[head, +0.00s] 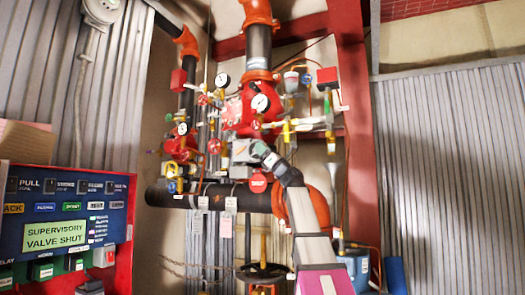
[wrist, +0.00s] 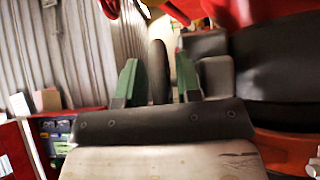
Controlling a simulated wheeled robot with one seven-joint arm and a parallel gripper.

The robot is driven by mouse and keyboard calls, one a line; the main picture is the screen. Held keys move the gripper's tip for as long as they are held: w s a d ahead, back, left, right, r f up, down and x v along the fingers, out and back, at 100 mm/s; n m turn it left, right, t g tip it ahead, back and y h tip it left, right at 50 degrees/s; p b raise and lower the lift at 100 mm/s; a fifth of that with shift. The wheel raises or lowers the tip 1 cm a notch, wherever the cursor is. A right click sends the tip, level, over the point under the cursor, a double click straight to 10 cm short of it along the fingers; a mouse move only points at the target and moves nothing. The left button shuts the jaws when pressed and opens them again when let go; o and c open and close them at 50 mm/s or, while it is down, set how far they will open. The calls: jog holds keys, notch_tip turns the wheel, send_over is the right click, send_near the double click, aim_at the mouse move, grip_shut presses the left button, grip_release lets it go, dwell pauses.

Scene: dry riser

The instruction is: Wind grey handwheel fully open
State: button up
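In the wrist view, the grey handwheel (wrist: 158,72) appears as a dark grey rim seen nearly edge-on. It stands upright between the two green fingers of my gripper (wrist: 156,68). The fingers are apart, with a visible gap on each side of the rim, so they do not look closed on it. A grey housing (wrist: 205,45) is just to the right of the wheel. In the head view, my gripper (head: 262,150) is at the grey box (head: 241,152) in the middle of the pipework. I cannot make out the handwheel clearly there.
A blue panel (head: 65,215) at the left reads "SUPERVISORY VALVE SHUT". A red valve body (head: 262,112) with gauges is close above my gripper. A black pipe (head: 215,196) runs below. A dark handwheel (head: 262,271) sits lower down. Corrugated wall is at the right.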

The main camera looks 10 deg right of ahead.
grip_shut()
jog(key=shift+r+g+h, duration=0.3)
jog(key=shift+g+h, duration=0.4)
jog(key=shift+h, duration=0.2)
jog(key=shift+w+h, duration=0.1)
jog(key=shift+h, duration=0.3)
jog(key=shift+o, duration=1.5)
grip_release()
